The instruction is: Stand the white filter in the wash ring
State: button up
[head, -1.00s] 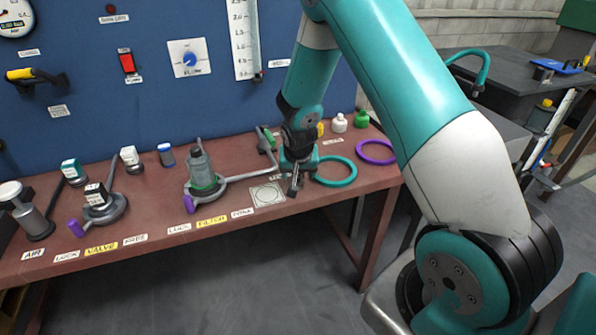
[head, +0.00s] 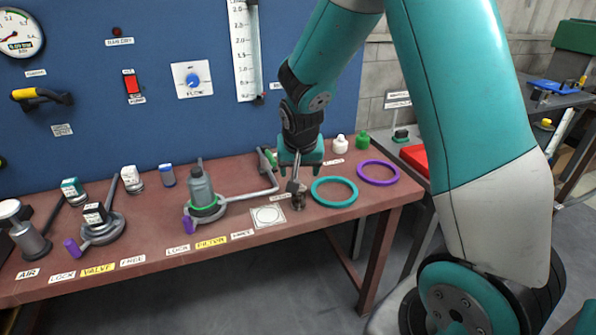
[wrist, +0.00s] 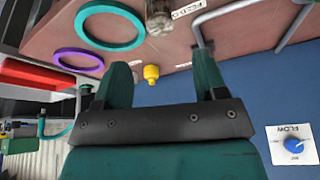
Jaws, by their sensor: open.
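The small white-capped filter (head: 340,144) stands upright at the back right of the bench. My gripper (head: 301,160) hangs over the bench to its left, apart from it, open and empty. A teal ring (head: 334,191) and a purple ring (head: 378,172) lie flat in front of it; I cannot read which is the wash ring. In the wrist view the teal ring (wrist: 109,24) and purple ring (wrist: 78,61) show beyond my open gripper (wrist: 162,65). The white filter is not visible there, perhaps hidden by a finger.
A green filter (head: 363,141) stands right of the white one; a yellow one (wrist: 150,73) shows between my fingers. The blue panel (head: 120,90) rises behind the bench (head: 150,258).

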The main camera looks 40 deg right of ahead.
jog(key=s+a+r+n+g+y, duration=0.1)
jog(key=s+a+r+n+y, duration=0.1)
jog(key=s+a+r+n, duration=0.35)
jog(key=s+a+r+n+y, duration=0.25)
jog(key=s+a, duration=0.35)
jog(key=a, duration=0.4)
jog(key=s+a+r+n+g+y, duration=0.1)
jog(key=s+a+r+n, duration=0.1)
jog(key=s, duration=0.4)
jog(key=s+a+r+n+g+y, duration=0.1)
jog(key=s+a+r+n, duration=0.2)
jog(key=s, duration=0.4)
jog(key=shift+s+a+n+g, duration=0.2)
jog(key=shift+a+n+g, duration=0.1)
jog(key=shift+a+n, duration=0.3)
